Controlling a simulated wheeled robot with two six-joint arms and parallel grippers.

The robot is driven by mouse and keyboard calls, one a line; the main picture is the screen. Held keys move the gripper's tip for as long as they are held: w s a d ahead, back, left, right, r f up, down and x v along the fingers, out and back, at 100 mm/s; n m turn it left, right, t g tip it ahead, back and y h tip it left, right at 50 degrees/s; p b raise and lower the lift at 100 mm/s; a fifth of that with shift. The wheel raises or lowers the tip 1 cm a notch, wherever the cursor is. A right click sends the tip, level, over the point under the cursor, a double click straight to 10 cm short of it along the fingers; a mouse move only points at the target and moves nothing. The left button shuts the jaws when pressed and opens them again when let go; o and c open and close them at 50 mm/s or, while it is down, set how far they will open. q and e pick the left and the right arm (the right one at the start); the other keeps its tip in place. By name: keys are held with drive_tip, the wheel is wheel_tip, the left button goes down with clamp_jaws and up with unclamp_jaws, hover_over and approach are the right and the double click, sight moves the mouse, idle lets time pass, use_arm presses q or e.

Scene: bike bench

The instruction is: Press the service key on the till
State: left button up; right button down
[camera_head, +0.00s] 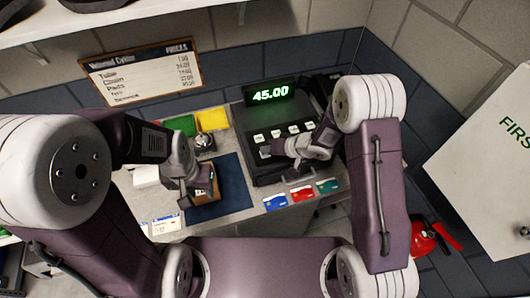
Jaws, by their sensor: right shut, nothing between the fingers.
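The black till (277,176) stands on the counter, and its green display (270,93) reads 45.00. Several pale keys (276,133) sit in a row on its top, with another key lower at the left; their labels are too small to read. My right gripper (268,152) is shut and empty, low over the till's left front, with its tips at the lower-left key. I cannot tell whether they touch it. My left gripper (187,196) is at a brown, box-like thing (207,190) on the blue mat (231,184); its fingers are partly hidden, so its hold is unclear.
A silver bell (204,141) stands behind the mat near green and yellow pads (212,120). Blue, red and green cards (302,194) lie along the counter's front edge. A white card (165,225) lies at the front left. A price board (141,72) hangs behind.

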sight(267, 155)
drive_tip(key=shift+r+p, duration=0.55)
drive_tip(key=shift+p, duration=0.1)
wheel_tip(267, 155, up, 6)
drive_tip(key=p, duration=0.7)
